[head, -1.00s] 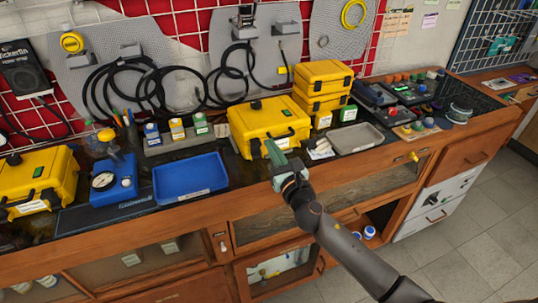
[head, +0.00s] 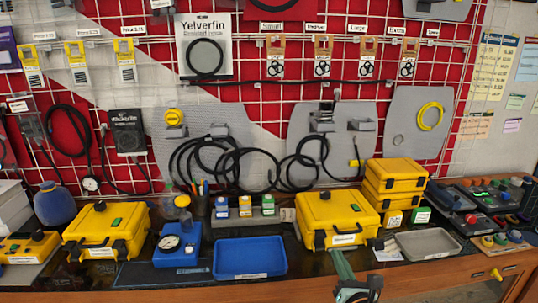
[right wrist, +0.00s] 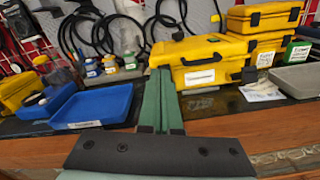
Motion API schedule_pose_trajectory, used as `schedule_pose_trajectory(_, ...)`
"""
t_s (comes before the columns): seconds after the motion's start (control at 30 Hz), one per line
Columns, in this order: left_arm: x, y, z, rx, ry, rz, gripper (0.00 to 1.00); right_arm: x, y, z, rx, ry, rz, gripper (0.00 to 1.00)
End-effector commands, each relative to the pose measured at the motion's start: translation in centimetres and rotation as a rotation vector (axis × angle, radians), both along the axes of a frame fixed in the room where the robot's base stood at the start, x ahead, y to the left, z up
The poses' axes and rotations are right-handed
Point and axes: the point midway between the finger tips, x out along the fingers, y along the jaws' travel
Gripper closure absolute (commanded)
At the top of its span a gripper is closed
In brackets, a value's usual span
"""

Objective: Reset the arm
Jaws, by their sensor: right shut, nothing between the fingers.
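My right gripper (head: 342,270) shows at the bottom of the head view, in front of the yellow case (head: 338,222) near the bench's front edge. Its green fingers are together with nothing between them. In the right wrist view the shut fingers (right wrist: 161,75) point at the gap between the blue tray (right wrist: 88,108) and the yellow case (right wrist: 205,68). The fingers appear apart from both. My left gripper is in neither view.
The bench (head: 420,268) also carries a blue tray (head: 250,276), a blue gauge unit (head: 178,245), a grey tray (head: 428,243), more yellow cases (head: 105,230) and control boxes (head: 470,215). Hoses hang on grey panels (head: 215,122) behind. Free room lies in front of the bench.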

Motion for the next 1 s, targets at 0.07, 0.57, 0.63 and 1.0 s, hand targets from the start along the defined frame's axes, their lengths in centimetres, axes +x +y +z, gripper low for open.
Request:
schedule_pose_trajectory(0.07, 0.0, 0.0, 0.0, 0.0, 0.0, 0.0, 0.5, -2.5, 0.5, -3.9, 0.264, 0.104, -0.01, 1.0)
schedule_pose_trajectory(0.57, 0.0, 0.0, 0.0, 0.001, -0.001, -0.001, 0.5, -24.4, 3.5, -21.5, 2.215, 0.552, -0.698, 1.0)
schedule_pose_trajectory(0.63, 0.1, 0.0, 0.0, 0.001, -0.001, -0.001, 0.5, -26.7, 3.8, -22.3, 2.386, 0.546, -0.817, 1.0)
schedule_pose_trajectory(1.0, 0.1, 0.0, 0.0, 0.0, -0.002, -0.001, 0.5, -29.9, 4.2, -23.3, 2.65, 0.499, -1.015, 1.0)
